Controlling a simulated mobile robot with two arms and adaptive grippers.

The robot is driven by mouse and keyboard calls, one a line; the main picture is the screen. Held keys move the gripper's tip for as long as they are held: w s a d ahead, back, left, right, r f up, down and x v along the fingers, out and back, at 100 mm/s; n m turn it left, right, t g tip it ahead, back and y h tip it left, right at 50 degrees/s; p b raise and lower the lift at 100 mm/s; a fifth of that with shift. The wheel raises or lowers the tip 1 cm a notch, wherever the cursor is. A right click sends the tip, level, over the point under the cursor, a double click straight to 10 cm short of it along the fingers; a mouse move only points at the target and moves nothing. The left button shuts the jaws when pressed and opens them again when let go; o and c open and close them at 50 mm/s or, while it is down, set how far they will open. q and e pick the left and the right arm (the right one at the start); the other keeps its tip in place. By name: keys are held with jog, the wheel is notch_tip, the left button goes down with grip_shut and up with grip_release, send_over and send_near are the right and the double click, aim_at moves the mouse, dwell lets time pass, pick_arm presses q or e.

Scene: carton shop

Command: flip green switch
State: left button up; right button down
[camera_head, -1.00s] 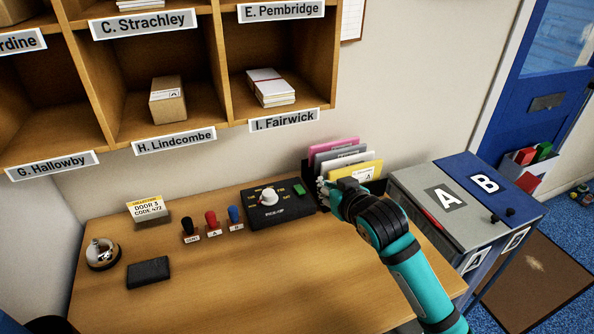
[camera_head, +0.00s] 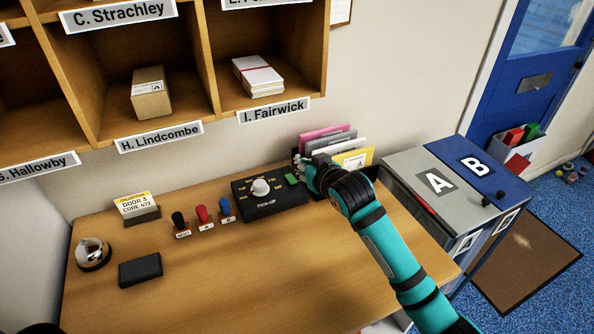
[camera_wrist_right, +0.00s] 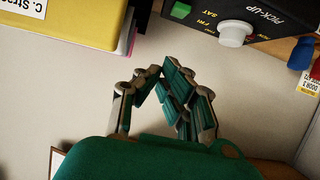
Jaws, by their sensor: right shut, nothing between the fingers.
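The green switch (camera_head: 292,179) is a small green block at the right end of the top of the black pick-up box (camera_head: 272,203). A white round knob (camera_head: 260,187) sits left of it on the same box. In the right wrist view the green switch (camera_wrist_right: 180,10) is at the top edge, beside the knob (camera_wrist_right: 234,33). My right gripper (camera_head: 308,172) is just right of the switch, apart from it as far as I can tell. Its fingers (camera_wrist_right: 160,75) are closed together and empty. My left gripper is not in view.
A file rack with coloured folders (camera_head: 355,160) stands close behind and right of my right gripper. Several stamps (camera_head: 203,214) stand left of the black box. Pigeonholes (camera_head: 213,55) hang above. The front of the desk (camera_head: 270,275) is clear.

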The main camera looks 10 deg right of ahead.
send_over(297, 182)
jog(key=shift+w+a+f+p, duration=0.1)
jog(key=shift+w+f+p, duration=0.05)
jog(key=shift+f, duration=0.35)
jog(key=shift+w+f+p, duration=0.1)
jog(key=shift+f+p, duration=0.05)
jog(key=shift+f, duration=0.3)
jog(key=f, duration=0.3)
jog(key=shift+s+f+p, duration=0.2)
jog(key=shift+s+p, duration=0.05)
jog(key=shift+p, duration=0.15)
jog(key=shift+s+f, duration=0.1)
jog(key=shift+f, duration=0.3)
jog(key=shift+f, duration=0.1)
